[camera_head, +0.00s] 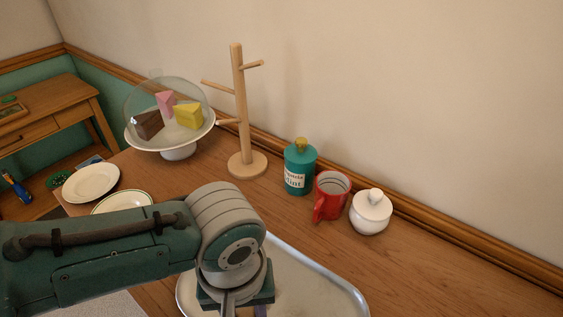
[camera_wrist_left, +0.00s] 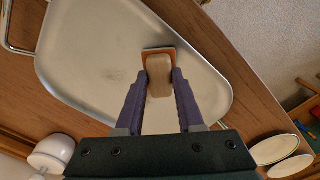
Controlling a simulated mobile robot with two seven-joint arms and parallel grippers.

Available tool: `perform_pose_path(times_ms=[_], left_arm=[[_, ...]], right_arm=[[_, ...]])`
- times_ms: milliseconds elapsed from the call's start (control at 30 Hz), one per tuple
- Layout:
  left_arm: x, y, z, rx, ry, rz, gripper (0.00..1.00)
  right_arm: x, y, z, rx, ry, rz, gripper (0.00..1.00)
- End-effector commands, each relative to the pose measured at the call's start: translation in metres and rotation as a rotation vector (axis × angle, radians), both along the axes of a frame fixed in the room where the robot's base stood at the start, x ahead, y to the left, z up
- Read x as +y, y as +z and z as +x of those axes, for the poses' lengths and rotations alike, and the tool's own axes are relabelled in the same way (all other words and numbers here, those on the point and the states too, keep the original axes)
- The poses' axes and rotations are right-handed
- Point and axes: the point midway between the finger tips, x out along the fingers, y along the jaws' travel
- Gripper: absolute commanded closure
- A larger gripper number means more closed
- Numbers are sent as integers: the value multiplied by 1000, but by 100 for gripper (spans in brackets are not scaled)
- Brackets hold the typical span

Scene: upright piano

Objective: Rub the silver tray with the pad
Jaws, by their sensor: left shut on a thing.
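The silver tray (camera_head: 325,283) lies on the wooden top, partly hidden behind my left arm in the head view. In the left wrist view the tray (camera_wrist_left: 90,40) fills much of the picture, with a faint dark smudge (camera_wrist_left: 116,74) on its surface. The pad (camera_wrist_left: 158,53) has a pale wooden grip and an orange-brown edge. My left gripper (camera_wrist_left: 160,82) is shut on the pad's grip, over the tray. I cannot tell whether the pad touches the tray. In the head view my left gripper (camera_head: 240,305) is cut off by the bottom edge. My right gripper is not in view.
Behind the tray stand a white lidded pot (camera_head: 370,213), a red mug (camera_head: 331,196), a teal tin (camera_head: 299,168) and a wooden mug tree (camera_head: 246,164). A domed cake stand (camera_head: 178,152) and two plates (camera_head: 91,183) are at left. The top's right side is clear.

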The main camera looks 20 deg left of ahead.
Motion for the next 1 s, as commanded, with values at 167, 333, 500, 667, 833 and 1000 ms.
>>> perform_pose_path(times_ms=[167, 333, 500, 667, 833, 1000], left_arm=[[-6, -4, 18, -5, 1, 0, 100], [-10, -1, 28, -5, 1, -1, 100], [-14, -3, 39, -5, 1, -2, 100], [-19, -3, 53, -5, 1, -2, 100], [-21, 0, 60, -4, 1, -1, 100], [-25, -3, 68, -6, 0, -3, 100]], right_arm=[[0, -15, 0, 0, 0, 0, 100], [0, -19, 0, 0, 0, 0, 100], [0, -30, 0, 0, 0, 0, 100], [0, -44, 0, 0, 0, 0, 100], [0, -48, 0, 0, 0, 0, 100], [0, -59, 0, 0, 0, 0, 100]])
